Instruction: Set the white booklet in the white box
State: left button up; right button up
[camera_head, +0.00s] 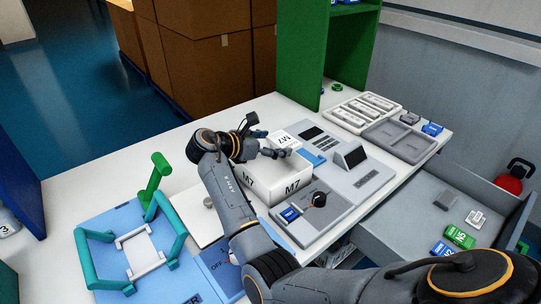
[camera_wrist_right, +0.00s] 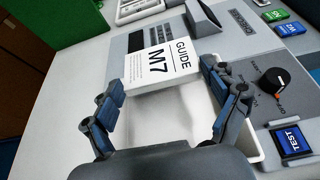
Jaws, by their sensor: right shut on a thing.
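The white booklet (camera_head: 284,139), printed "GUIDE M7", is held over the white box (camera_head: 292,188), which has "M7" on its sides. In the right wrist view the booklet (camera_wrist_right: 160,62) spans the space between the fingertips, with its text facing the camera. My right gripper (camera_head: 272,148) is shut on it; the fingers (camera_wrist_right: 165,80) stand at its two sides. The pale inside of the box (camera_wrist_right: 160,118) shows below the booklet in the wrist view. My forearm and hand hide part of the box in the head view. My left gripper is not in view.
A grey device with a screen (camera_head: 350,157) and a panel with a black knob (camera_head: 318,199) stand right of the box. A blue fixture with teal handles (camera_head: 125,225) is at left. An open drawer (camera_head: 425,205) is at right.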

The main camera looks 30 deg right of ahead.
jog(key=shift+w+a+f, duration=0.25)
jog(key=shift+w+f, duration=0.3)
jog(key=shift+f, duration=0.15)
notch_tip(320, 180, down, 3)
jog(key=shift+r, duration=0.1)
jog(key=shift+f, duration=0.65)
jog(key=o, duration=1)
jog(key=shift+c, duration=0.2)
jog(key=shift+r, duration=0.1)
